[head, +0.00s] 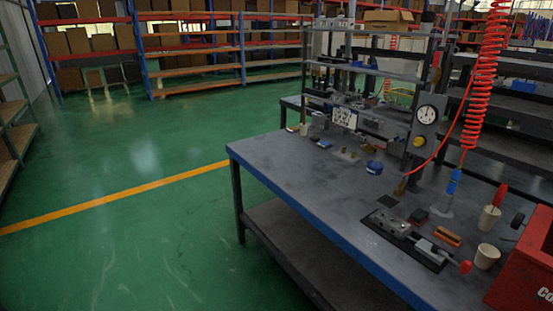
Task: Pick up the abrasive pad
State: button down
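I cannot tell for certain which item is the abrasive pad. A small flat dark reddish pad (418,215), which looks most like it, lies on the grey workbench (290,160), just behind the metal valve blocks. An orange-brown block (447,236) lies to its right. A metal valve block (391,223) and a second metal block (427,249) rest on a black mat (373,223) in front of the pad. My gripper is not in view.
A blue item (374,167) and small parts lie farther back. The bench's front left is bare; open green floor (130,220) lies left.

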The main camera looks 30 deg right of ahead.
aim_at(419, 217)
jog(key=z, duration=1.25)
jog(key=i+j+z, duration=0.1)
jog(key=j, duration=0.2)
jog(key=i+j+z, duration=0.15)
jog(key=j, duration=0.2)
jog(key=i+j+z, duration=0.1)
jog(key=j, duration=0.25)
